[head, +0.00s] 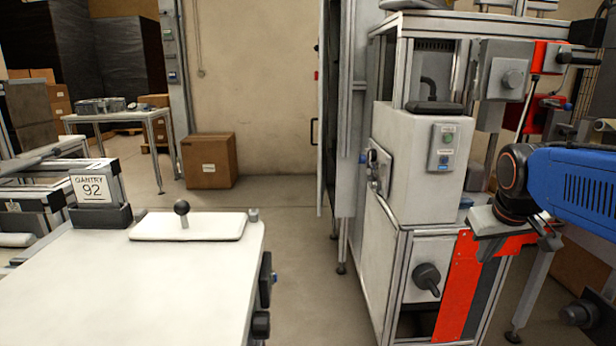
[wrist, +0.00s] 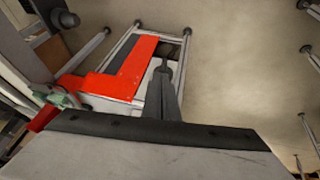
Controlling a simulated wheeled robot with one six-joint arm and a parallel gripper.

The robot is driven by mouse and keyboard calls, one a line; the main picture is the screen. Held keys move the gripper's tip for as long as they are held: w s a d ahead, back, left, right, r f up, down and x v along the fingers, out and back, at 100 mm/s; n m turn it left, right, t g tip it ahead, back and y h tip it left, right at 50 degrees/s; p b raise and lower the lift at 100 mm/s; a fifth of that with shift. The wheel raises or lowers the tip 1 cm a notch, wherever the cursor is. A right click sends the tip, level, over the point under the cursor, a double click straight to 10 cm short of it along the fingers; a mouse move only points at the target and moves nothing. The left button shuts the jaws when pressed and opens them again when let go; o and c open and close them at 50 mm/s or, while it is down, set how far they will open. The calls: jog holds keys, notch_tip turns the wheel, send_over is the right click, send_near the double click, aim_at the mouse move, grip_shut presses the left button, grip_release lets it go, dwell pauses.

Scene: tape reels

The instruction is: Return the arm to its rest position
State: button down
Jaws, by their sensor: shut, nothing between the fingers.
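My gripper (wrist: 164,68) shows in the wrist view as two dark fingers pressed together, with nothing between them. The floor and a machine frame with red panels lie beyond the fingertips. In the head view my blue arm (head: 575,182) reaches in from the right edge. Its black wrist and grey end hang in front of the machine, pointing down. The fingers are small and hard to make out there. No tape reel is clearly seen near the gripper.
The machine (head: 420,165) with grey frame, knobs and red panels (head: 459,285) stands close behind the arm's end. A white table (head: 130,285) with a ball-knobbed plate (head: 190,228) and a "GANTRY 92" sign (head: 93,189) is at left. Bare floor (head: 300,240) lies between them.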

jog(key=s+a+f+y, duration=0.1)
jog(key=s+a+f, duration=0.3)
jog(key=s, duration=0.4)
jog(key=s+a+f+y, duration=0.1)
jog(key=s+a+f, duration=0.4)
jog(key=s, duration=0.3)
jog(key=shift+s+a+f, duration=0.2)
jog(key=shift+s+f, duration=0.15)
jog(key=shift+f, duration=0.35)
